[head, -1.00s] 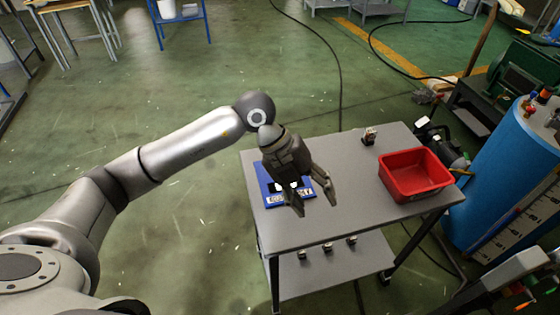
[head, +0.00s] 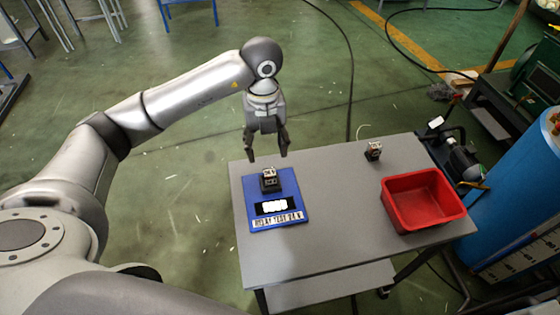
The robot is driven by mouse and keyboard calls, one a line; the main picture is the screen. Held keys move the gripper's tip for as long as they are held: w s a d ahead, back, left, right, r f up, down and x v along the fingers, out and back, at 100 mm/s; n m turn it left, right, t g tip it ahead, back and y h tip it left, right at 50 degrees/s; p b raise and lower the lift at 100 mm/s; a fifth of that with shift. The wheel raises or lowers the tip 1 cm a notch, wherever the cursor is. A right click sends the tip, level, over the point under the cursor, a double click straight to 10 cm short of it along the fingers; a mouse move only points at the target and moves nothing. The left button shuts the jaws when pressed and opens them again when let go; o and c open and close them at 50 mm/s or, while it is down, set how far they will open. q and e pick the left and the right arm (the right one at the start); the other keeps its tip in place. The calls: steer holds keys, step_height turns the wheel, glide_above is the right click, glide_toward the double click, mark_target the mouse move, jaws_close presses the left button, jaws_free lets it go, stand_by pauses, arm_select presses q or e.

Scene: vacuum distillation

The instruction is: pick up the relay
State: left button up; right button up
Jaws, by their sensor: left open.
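A small relay (head: 269,178), dark below with a pale top, stands on the blue relay test board (head: 296,217) at the left of the grey table. A second small relay-like block (head: 373,150) stands on the table's back right part. My left gripper (head: 268,157) is open and empty, fingers pointing down. In the picture its fingertips end just above and behind the relay on the board, apart from it; their height is hard to tell. My right gripper is not in view.
A red bin (head: 422,201) sits at the table's right side and looks empty. The grey tabletop (head: 335,190) between board and bin is clear. A blue cylinder (head: 520,180) and a dark machine stand beyond the table's right edge.

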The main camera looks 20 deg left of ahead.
mark_target(270, 172)
arm_select(q)
steer(key=shift+w+f, duration=0.55)
steer(key=shift+f, duration=0.3)
steer(key=f, duration=0.1)
steer(key=s+f, duration=0.1)
steer(key=f, duration=0.1)
steer(key=shift+d+f+p, duration=0.1)
steer(key=shift+f+p, duration=0.2)
steer(key=shift+p, duration=0.1)
steer(key=shift+f, duration=0.35)
steer(key=f, duration=0.1)
steer(key=f+p, duration=0.1)
steer(key=f, duration=0.1)
steer(key=shift+s+d+f, duration=0.1)
steer(key=shift+d+f, duration=0.1)
steer(key=shift+f, duration=0.1)
steer(key=shift+f+p, duration=0.3)
steer(key=shift+f, duration=0.25)
steer(key=c, duration=1.2)
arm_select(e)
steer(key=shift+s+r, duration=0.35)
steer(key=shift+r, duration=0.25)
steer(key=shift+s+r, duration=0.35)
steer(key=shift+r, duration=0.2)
